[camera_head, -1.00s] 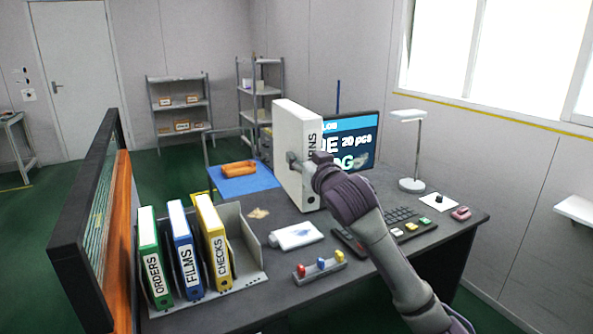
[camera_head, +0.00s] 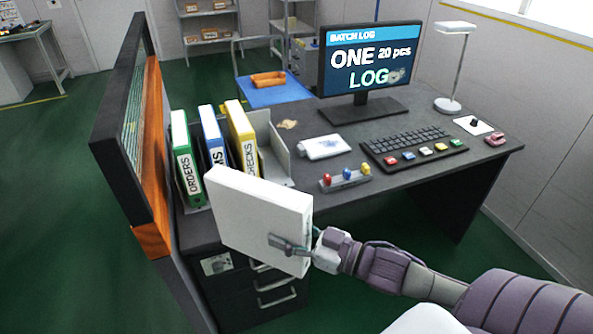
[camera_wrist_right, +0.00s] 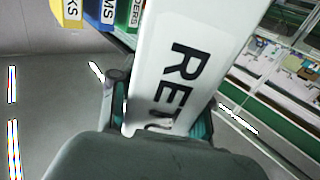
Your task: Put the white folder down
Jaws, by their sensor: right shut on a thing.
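The white folder (camera_head: 255,215) is held in the air in front of the desk's near left part, its broad white side towards the head camera. My right gripper (camera_head: 300,248) is shut on its right end. In the right wrist view the folder (camera_wrist_right: 185,60) sits between the fingers, with black letters starting "RE" on its spine. My left gripper is not in view.
A grey file holder (camera_head: 270,142) on the desk (camera_head: 400,190) holds green (camera_head: 186,160), blue (camera_head: 212,135) and yellow (camera_head: 242,140) binders. A board (camera_head: 125,115) stands left of it. A button block (camera_head: 345,181), keyboard (camera_head: 412,147), monitor (camera_head: 368,62) and lamp (camera_head: 452,65) are further right.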

